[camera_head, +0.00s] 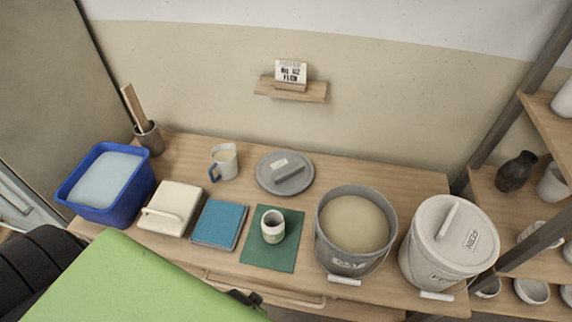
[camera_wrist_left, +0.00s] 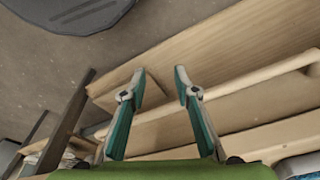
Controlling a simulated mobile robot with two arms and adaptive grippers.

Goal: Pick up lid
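A grey round lid (camera_head: 272,165) with a bar handle (camera_head: 290,175) and a small label lies flat at the back middle of the wooden table. The open grey bucket (camera_head: 345,262) stands in front and to the right of it, filled with beige glaze. A white bucket (camera_head: 425,262) at the right end wears its own white lid (camera_head: 455,222). My left gripper (camera_wrist_left: 160,80) is open and empty in the left wrist view, near the table's wooden edge and a rail, away from the grey lid. My right gripper is not in view.
A small cup (camera_head: 273,232) sits on a green mat (camera_head: 258,256). A blue tub (camera_head: 134,193), a cream box (camera_head: 180,200) and a blue tile (camera_head: 218,225) fill the left. Bare table (camera_head: 370,177) lies right of the lid.

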